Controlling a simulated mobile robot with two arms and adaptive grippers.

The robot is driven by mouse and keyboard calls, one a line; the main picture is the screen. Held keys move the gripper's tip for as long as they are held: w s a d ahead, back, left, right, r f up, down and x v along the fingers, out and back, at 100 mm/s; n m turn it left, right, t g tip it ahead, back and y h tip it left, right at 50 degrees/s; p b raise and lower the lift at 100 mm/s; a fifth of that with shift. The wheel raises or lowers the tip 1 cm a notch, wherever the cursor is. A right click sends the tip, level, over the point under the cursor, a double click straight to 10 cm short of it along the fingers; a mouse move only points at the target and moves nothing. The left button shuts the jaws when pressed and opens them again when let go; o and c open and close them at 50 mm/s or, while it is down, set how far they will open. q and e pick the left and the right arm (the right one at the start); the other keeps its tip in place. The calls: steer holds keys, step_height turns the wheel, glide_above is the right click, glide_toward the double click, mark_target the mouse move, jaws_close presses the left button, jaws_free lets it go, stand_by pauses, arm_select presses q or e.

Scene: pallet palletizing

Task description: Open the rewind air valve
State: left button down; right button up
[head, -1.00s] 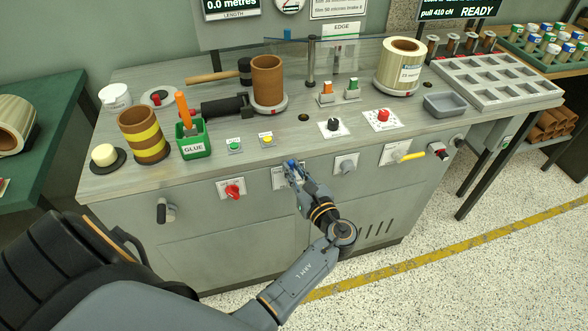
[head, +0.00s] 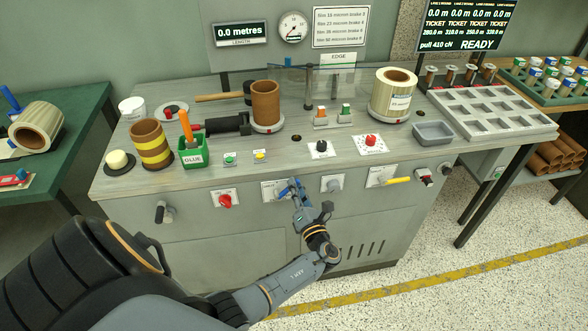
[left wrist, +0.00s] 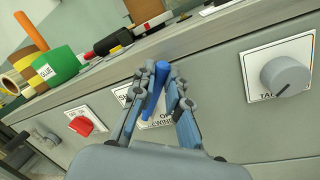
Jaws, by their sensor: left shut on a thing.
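The rewind air valve has a blue lever (left wrist: 152,98) on a white label plate (head: 270,191) on the bench's front panel. In the left wrist view the lever stands between my two fingers, leaning slightly. My right gripper is not in view.
A red knob (head: 225,201) is left of the valve and a grey tension-type knob (head: 333,184) right of it. Farther right is a yellow lever (head: 398,181). The bench top (head: 215,178) above holds a green glue box (head: 193,152), cores and buttons. The floor in front is clear.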

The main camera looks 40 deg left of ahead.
arm_select(q)
steer(key=shift+w+d+f+m+t, duration=0.15)
steer(key=shift+w+f+m, duration=0.1)
steer(key=shift+m, duration=0.35)
steer(key=shift+w+d+f+m+t, duration=0.1)
steer(key=shift+f+m+t, duration=0.1)
steer(key=shift+m, duration=0.4)
steer(key=shift+w+d+f+m+t+h, duration=0.15)
steer(key=shift+f+m+t, duration=0.4)
steer(key=shift+m, duration=0.95)
steer(key=shift+w+d+f+m+t+h, duration=0.1)
steer(key=shift+w+f+m+t+h, duration=0.1)
steer(key=shift+f+m, duration=1)
steer(key=shift+w+d+f+m+t+h, duration=0.15)
steer(key=shift+f+m+t, duration=0.2)
steer(key=shift+m, duration=1.45)
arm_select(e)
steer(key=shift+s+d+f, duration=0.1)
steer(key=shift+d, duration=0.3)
arm_select(q)
steer(key=shift+f, duration=0.15)
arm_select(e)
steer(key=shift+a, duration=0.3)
